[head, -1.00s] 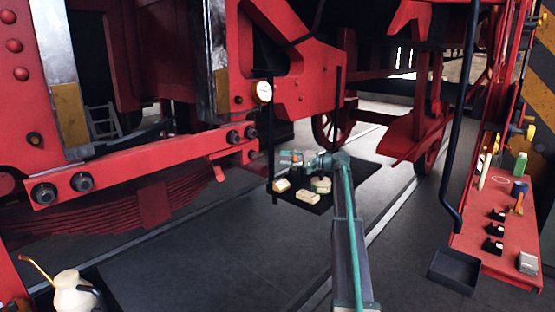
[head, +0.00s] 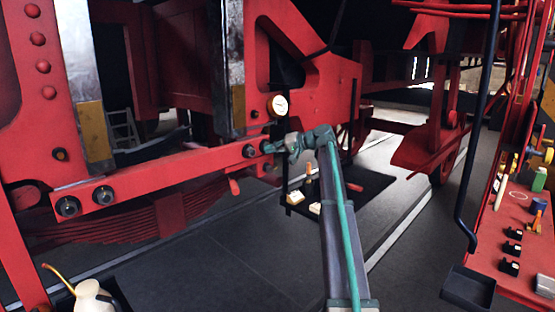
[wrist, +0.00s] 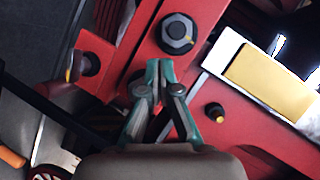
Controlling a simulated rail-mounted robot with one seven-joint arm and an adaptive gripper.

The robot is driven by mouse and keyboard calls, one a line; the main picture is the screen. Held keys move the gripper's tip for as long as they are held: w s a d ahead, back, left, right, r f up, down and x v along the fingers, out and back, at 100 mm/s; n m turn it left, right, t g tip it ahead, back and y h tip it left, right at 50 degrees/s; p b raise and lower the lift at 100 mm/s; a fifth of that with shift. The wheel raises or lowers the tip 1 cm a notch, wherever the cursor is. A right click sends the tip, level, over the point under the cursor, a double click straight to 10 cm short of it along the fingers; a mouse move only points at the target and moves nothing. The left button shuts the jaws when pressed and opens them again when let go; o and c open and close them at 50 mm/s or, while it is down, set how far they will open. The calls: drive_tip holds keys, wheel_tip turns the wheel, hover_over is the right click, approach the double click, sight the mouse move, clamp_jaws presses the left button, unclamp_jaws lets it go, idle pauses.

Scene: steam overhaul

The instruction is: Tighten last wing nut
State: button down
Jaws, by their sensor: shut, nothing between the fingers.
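My gripper (head: 270,147) is at the right end of the long red bar (head: 170,172), in front of the dark bolt heads there. In the wrist view my green-fingered gripper (wrist: 159,66) is shut and empty, its tips over the red bar (wrist: 200,18). A large dark hex nut (wrist: 177,33) shows just beyond the tips, apart from them as far as I can tell. A dark round part (wrist: 136,88) behind the fingers is mostly hidden. In the head view one dark nut (head: 249,151) shows left of the gripper. I cannot make out a wing shape on any nut.
A round white gauge (head: 278,105) hangs just above the gripper. A dark tray (head: 365,190) with small items lies below and behind it. A red bench (head: 520,235) with tools stands at the right, and a cream oil can (head: 92,302) at lower left.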

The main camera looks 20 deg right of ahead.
wheel_tip(320, 180, up, 3)
drive_tip(key=a+n+h+p, duration=0.1)
drive_tip(key=a+n+h, duration=0.1)
drive_tip(key=n+h, duration=0.1)
drive_tip(key=n+g+h+p, duration=0.1)
drive_tip(key=n+h+p, duration=0.2)
drive_tip(key=n+h, duration=0.25)
hover_over(271, 169)
drive_tip(key=s, duration=0.1)
wheel_tip(271, 169, down, 7)
drive_tip(key=shift+n, duration=0.35)
drive_tip(key=f, duration=0.1)
drive_tip(key=d+f+p, duration=0.1)
drive_tip(key=f, duration=0.2)
drive_tip(key=shift+d+f, duration=0.2)
drive_tip(key=shift+d, duration=0.15)
drive_tip(key=shift+a, duration=0.1)
